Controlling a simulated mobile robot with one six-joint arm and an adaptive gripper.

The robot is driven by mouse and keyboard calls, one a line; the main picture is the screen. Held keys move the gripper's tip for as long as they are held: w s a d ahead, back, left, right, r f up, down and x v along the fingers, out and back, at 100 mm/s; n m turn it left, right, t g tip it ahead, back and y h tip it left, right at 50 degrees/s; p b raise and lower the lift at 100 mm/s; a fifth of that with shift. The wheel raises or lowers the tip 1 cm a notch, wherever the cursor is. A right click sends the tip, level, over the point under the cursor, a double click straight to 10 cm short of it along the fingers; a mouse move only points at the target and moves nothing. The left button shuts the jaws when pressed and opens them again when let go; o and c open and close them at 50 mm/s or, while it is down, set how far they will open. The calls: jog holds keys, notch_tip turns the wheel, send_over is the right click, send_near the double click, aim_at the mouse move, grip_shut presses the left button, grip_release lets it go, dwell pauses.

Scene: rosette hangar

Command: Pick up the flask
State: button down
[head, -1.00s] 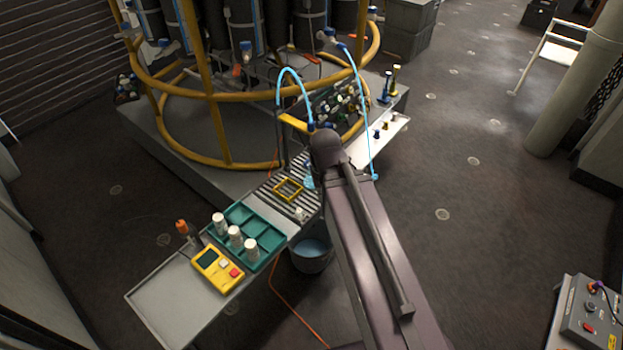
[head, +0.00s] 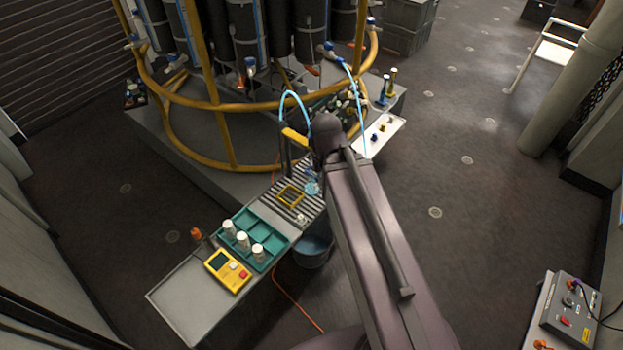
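A small clear, light-blue vessel (head: 312,188), which looks like the flask, stands at the right side of the slatted grey rack on the bench. It is small in the head view, close against the left edge of my arm, and partly hard to make out. My arm reaches from the lower right up toward the bench, its dark joint above and right of the vessel. I cannot tell whether anything touches the vessel.
A yellow square frame (head: 290,195) lies on the slats. A teal tray (head: 262,222) holds several white bottles. A yellow handheld device (head: 227,271) lies in front of it. A bucket (head: 312,252) stands below the bench. A yellow-railed structure (head: 222,105) stands behind. Open floor lies right.

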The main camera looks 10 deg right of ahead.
jog(key=shift+r+p, duration=0.85)
jog(key=shift+r, duration=0.55)
